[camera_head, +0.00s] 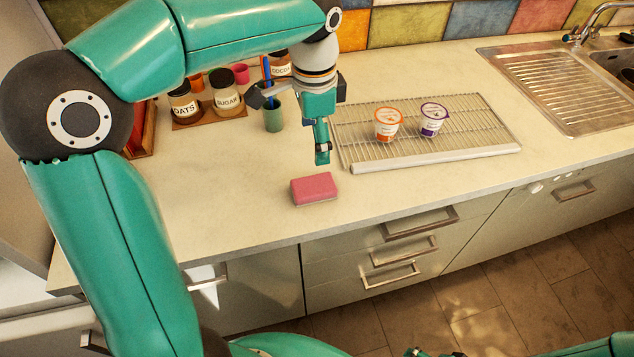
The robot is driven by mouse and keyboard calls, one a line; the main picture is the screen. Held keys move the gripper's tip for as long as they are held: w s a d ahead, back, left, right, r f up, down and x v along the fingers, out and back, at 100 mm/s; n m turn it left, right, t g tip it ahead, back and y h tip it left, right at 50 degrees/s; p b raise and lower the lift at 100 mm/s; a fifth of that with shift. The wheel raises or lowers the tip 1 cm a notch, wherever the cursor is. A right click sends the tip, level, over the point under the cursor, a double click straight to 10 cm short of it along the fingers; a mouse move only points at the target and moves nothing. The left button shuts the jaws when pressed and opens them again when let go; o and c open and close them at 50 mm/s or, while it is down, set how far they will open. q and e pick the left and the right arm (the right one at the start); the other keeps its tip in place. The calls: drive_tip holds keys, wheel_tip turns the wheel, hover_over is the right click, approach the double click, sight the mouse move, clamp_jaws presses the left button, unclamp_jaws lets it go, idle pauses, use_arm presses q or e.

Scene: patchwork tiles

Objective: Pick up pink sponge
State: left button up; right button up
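The pink sponge (314,188) lies flat on the cream countertop, near the counter's front edge. My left gripper (322,158) points down above and just behind the sponge, with a visible gap between them. Its fingers are seen edge-on, so I cannot tell whether they are open or shut. Nothing shows held in it. Only parts of my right arm show at the bottom edge. A small dark piece there (432,353) may be my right gripper, and its state is hidden.
A wire rack (362,158) right of the sponge holds an orange-lidded cup (387,125) and a purple-lidded cup (433,119). A green cup (273,119) and jars labelled oats (185,106) and sugar (226,98) stand behind. Counter left of the sponge is clear.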

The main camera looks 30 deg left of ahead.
use_arm(q)
hover_over(314, 184)
wheel_tip(314, 184, down, 9)
drive_tip(key=shift+s+r, duration=0.1)
drive_tip(key=shift+r, duration=0.05)
drive_tip(key=shift+f+p, duration=0.5)
drive_tip(key=shift+f, duration=2.6)
drive_tip(key=c, duration=1)
drive_tip(key=shift+r, duration=0.1)
wheel_tip(314, 184, up, 20)
